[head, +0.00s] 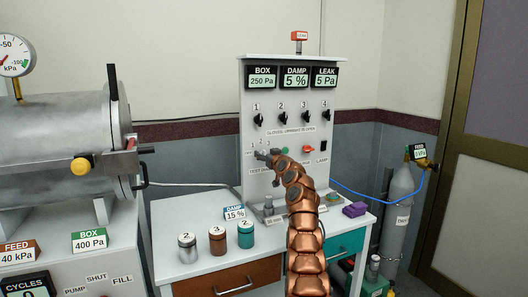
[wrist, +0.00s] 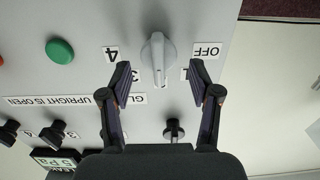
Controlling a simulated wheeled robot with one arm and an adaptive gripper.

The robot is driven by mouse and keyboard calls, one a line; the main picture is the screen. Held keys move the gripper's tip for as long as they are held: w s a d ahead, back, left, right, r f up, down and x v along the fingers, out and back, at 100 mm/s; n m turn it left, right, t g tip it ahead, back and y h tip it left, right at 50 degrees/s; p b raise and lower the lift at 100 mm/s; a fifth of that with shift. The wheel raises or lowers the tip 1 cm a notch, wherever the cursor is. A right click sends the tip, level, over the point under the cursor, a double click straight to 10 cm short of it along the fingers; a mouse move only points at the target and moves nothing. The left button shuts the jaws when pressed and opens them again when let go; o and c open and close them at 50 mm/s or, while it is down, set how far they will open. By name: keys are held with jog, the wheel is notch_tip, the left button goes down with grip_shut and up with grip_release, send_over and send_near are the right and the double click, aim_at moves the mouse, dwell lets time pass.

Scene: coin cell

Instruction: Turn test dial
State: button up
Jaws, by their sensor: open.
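The grey test dial (wrist: 157,58) sits on the panel in the wrist view, which is turned upside down. Its raised grip runs roughly up and down in the picture. Labels "OFF", "1", "3" and "4" show around it, partly covered by the fingers. My gripper (wrist: 160,76) is open, with one finger on each side of the dial. A gap shows between each finger and the dial; I cannot tell how far the tips are from the panel. In the head view, my gripper (head: 266,158) is at the panel's lower left and hides most of the dial.
The panel (head: 250,115) has a row of black glove knobs (head: 281,119) above the dial. A green button (wrist: 60,51) is beside the dial. Metal jars (head: 217,240) and a purple block (head: 354,209) are on the bench. A gas cylinder (head: 400,205) stands at right.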

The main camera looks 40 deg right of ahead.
jog(key=shift+w+r+p, duration=0.15)
jog(key=shift+w+p, duration=0.3)
jog(key=shift+p, duration=0.1)
jog(key=shift+w+d+p, duration=0.25)
jog(key=shift+w+p, duration=0.05)
jog(key=shift+p, duration=0.15)
jog(key=shift+w+f, duration=0.1)
jog(key=shift+f, duration=0.1)
jog(key=c, duration=1.1)
jog(key=shift+c, duration=0.2)
